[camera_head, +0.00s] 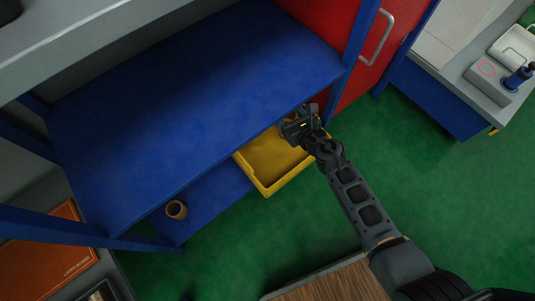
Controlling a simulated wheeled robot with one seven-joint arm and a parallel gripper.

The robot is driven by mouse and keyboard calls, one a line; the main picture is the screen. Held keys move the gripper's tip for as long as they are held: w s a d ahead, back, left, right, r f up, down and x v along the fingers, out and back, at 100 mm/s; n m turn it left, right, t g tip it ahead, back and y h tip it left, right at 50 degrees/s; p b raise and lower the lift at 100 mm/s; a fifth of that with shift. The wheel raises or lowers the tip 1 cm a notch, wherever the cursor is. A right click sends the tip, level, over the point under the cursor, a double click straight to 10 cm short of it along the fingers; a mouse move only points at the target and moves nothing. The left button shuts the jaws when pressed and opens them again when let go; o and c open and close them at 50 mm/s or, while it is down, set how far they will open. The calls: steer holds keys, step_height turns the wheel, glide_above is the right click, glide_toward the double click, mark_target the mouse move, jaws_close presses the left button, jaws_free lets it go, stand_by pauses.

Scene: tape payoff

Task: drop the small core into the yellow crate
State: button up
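The yellow crate (265,189) stands partly under the blue shelf, with its front part sticking out and its back hidden by the shelf. The part of its floor that I see is bare. My gripper (297,129) is over the crate's back right corner, close to the shelf's edge. I cannot tell whether its fingers are open or shut; a small brownish patch shows beside it, too small to name. A brown, ring-shaped core (176,210) is on the lower blue shelf, left of the crate and apart from it. I cannot tell its size class.
The upper blue shelf (190,90) is empty and overhangs the crate. A red cabinet door (355,60) with a metal handle is just behind my gripper. A blue post (357,45) stands close by. Green floor (430,185) is clear on the right.

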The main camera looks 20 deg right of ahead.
step_height(320, 180, down, 6)
steer(key=b, duration=0.6)
steer(key=shift+w+a+f, duration=0.2)
steer(key=shift+a, duration=0.15)
steer(key=o, duration=1.1)
steer(key=p+v, duration=0.2)
steer(key=v, duration=0.6)
steer(key=shift+f, duration=0.1)
